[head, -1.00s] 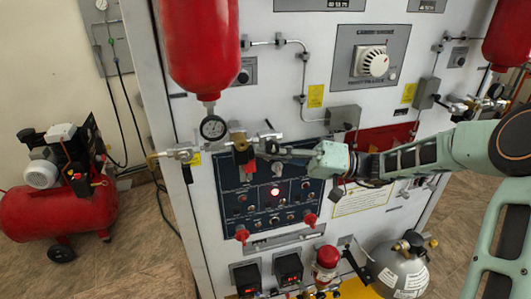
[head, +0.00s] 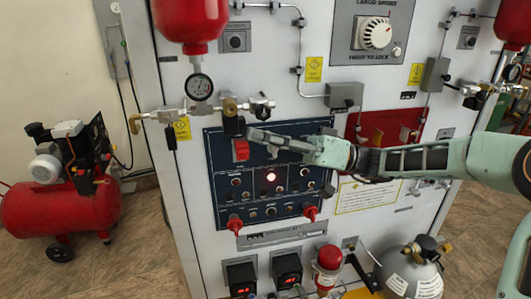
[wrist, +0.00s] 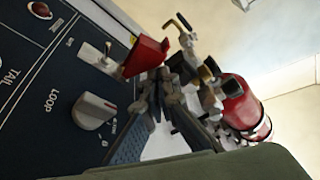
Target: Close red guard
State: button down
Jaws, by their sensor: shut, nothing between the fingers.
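The red guard (head: 241,150) is at the upper left of the dark blue switch panel (head: 227,190). In the wrist view the red guard (wrist: 146,56) stands out from the panel, raised, beside a bare metal toggle (wrist: 93,54). My gripper (head: 252,134) is shut and empty, with its tips just right of and slightly above the guard in the head view. In the wrist view my gripper's fingers (wrist: 160,105) are below and right of the guard. Whether they touch it I cannot tell.
A white LOOP knob (wrist: 94,111) sits near the fingers. Valve fittings with a gauge (head: 200,86) project above the panel. Two red parts, left (head: 234,222) and right (head: 310,213), stick out at the panel's lower edge. A red compressor (head: 60,205) stands on the floor at left.

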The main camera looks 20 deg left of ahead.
jog(key=shift+s+f+b, duration=0.25)
jog(key=shift+f+b, duration=0.5)
jog(key=shift+b, duration=0.45)
jog(key=shift+d+f+b, duration=0.1)
jog(key=shift+f+b, duration=0.35)
jog(key=shift+b, duration=0.5)
jog(key=shift+f+b, duration=0.65)
jog(key=shift+b, duration=0.4)
jog(key=shift+f+b, duration=0.2)
jog(key=shift+b, duration=0.15)
jog(key=shift+w+f+b, duration=0.15)
jog(key=shift+f+b, duration=0.05)
jog(key=shift+b, duration=0.2)
